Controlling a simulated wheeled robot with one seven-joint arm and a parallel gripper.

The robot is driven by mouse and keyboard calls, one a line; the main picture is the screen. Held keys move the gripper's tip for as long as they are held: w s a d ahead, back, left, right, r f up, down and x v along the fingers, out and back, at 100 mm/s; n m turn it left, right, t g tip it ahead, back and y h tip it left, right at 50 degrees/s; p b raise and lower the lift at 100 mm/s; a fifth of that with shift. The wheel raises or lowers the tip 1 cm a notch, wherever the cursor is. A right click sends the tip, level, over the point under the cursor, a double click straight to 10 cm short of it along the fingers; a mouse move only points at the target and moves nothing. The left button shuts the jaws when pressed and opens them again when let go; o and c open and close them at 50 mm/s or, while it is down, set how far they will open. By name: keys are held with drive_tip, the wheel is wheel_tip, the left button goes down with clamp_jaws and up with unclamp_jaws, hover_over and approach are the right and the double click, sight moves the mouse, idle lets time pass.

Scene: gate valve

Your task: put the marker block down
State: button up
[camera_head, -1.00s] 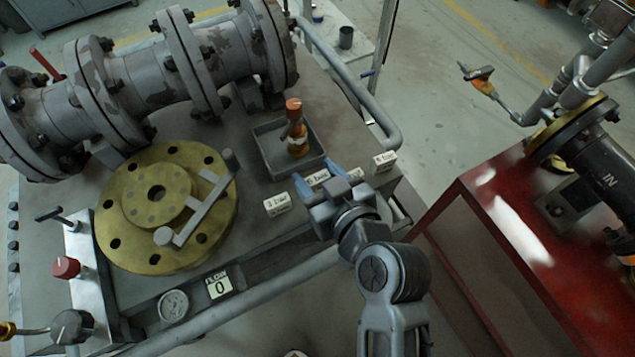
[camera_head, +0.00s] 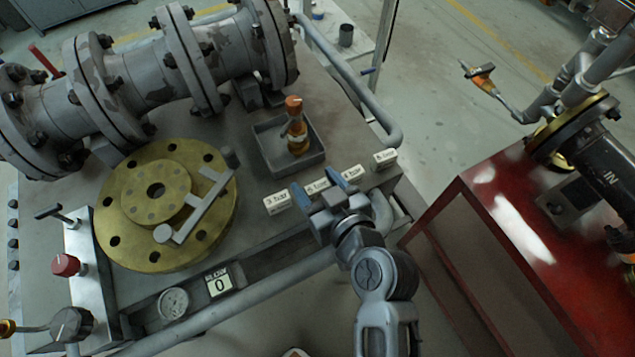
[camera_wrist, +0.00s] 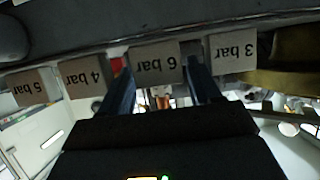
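The marker block labelled 6 bar (camera_head: 317,186) is between the two blue fingers of my gripper (camera_head: 320,187), in a row of white marker blocks near the bench's front edge. In the wrist view, the 6 bar block (camera_wrist: 155,63) fills the gap between the fingers (camera_wrist: 160,88), its label upside down. The gripper looks shut on it. The 3 bar block (camera_head: 277,201) is to its left; the 4 bar block (camera_head: 352,174) and 5 bar block (camera_head: 385,158) are to its right. Whether the held block's underside touches the bench is hidden.
A grey tray (camera_head: 265,150) with an orange-topped brass fitting (camera_head: 296,130) stands behind the row. A brass flange (camera_head: 120,240) with a bar handle lies left. A grey pipe rail (camera_head: 250,295) runs along the front. A red bench (camera_head: 520,235) stands at right.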

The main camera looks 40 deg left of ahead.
drive_tip(key=shift+r+p, duration=0.25)
drive_tip(key=shift+p, duration=0.05)
drive_tip(key=b+v, duration=0.1)
drive_tip(key=v, duration=1.1)
drive_tip(key=shift+f+b, duration=0.15)
drive_tip(key=shift+b, duration=0.2)
